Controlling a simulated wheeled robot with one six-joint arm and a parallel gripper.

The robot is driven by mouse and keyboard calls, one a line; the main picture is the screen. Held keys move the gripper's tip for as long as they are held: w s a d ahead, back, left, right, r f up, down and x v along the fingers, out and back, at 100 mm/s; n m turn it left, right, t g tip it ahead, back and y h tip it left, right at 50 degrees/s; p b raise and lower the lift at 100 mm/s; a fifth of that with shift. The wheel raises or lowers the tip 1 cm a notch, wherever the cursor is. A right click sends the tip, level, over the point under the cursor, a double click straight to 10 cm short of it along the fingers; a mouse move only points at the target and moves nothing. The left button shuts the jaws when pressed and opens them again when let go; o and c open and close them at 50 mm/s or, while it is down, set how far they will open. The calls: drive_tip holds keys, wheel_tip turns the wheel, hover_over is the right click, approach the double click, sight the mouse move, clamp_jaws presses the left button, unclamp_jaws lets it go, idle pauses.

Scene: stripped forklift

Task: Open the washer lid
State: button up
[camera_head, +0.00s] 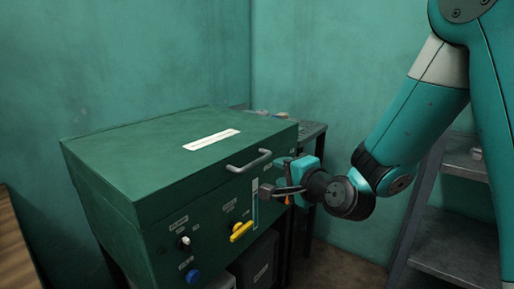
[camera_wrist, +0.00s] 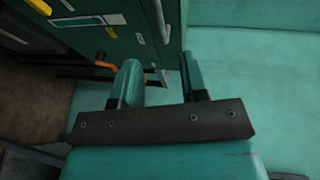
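The washer is a green metal box (camera_head: 165,245) in the left half of the head view. Its lid (camera_head: 150,160) lies shut, with a white label on top. A silver bar handle (camera_head: 249,161) is on the lid's front edge; a silver bar, apparently this handle, also shows in the wrist view (camera_wrist: 158,20). My gripper (camera_head: 276,179) is just right of the handle and slightly lower, near the washer's front right corner, not around the handle.
The washer's front has a yellow lever (camera_head: 241,231), a blue knob (camera_head: 192,276), a white knob (camera_head: 184,241) and a gauge strip (camera_head: 255,204). An orange piece (camera_wrist: 105,62) shows near my left finger. A grey shelf (camera_head: 455,215) stands at right; teal walls are behind.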

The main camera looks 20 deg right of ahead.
sight(258, 162)
drive_tip(key=p+x, duration=0.5)
drive_tip(key=x, duration=0.8)
drive_tip(key=shift+s, duration=0.1)
clamp_jaws()
